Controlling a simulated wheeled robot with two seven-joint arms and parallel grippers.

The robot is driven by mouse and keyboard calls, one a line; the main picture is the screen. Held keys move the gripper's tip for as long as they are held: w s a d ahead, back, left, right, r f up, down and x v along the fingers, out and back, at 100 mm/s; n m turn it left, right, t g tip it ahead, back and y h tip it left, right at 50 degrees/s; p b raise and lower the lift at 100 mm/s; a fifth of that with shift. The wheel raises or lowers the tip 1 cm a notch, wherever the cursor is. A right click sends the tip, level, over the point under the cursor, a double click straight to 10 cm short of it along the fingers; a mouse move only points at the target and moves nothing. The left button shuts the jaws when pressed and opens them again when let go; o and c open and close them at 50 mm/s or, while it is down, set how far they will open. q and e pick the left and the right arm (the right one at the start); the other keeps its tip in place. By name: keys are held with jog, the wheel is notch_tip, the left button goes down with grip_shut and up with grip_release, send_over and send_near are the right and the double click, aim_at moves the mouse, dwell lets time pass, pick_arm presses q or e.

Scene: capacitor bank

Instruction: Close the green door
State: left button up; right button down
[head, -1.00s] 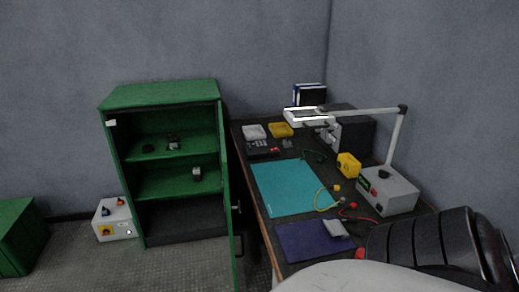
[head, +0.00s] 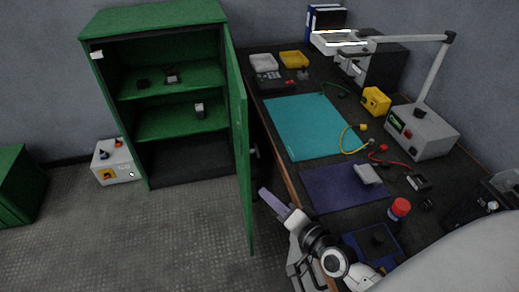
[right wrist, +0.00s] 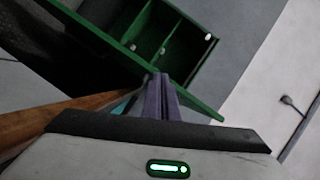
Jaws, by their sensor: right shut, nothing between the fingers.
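The green door (head: 239,135) stands wide open, hinged on the right side of the green cabinet (head: 155,18) and swung out toward me. The cabinet's inside and shelves are in plain view. My right gripper (head: 266,192) is shut and empty, with its purple fingers just right of the door's lower part, near the table's front left edge. I cannot tell if it touches the door. In the right wrist view the shut fingers (right wrist: 161,98) point toward the green cabinet (right wrist: 150,40). My left gripper is out of view.
The dark workbench (head: 290,88) right of the door holds a teal mat (head: 310,126), a purple mat (head: 335,190), a yellow device (head: 376,101), a grey power unit (head: 425,132) and a lamp. A grey switch box (head: 115,165) stands left of the cabinet. The floor before the cabinet is clear.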

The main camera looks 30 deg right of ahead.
jog(key=w+d+r+m+t+h+b, duration=0.1)
jog(key=w+d+r+m+t+h, duration=0.1)
jog(key=w+d+r+m+h, duration=0.4)
jog(key=w+a+f+m+y, duration=0.1)
jog(key=w+f+y, duration=0.1)
jog(key=w, duration=0.8)
jog(key=shift+a+p, duration=0.15)
jog(key=shift+p, duration=0.15)
jog(key=shift+a, duration=0.1)
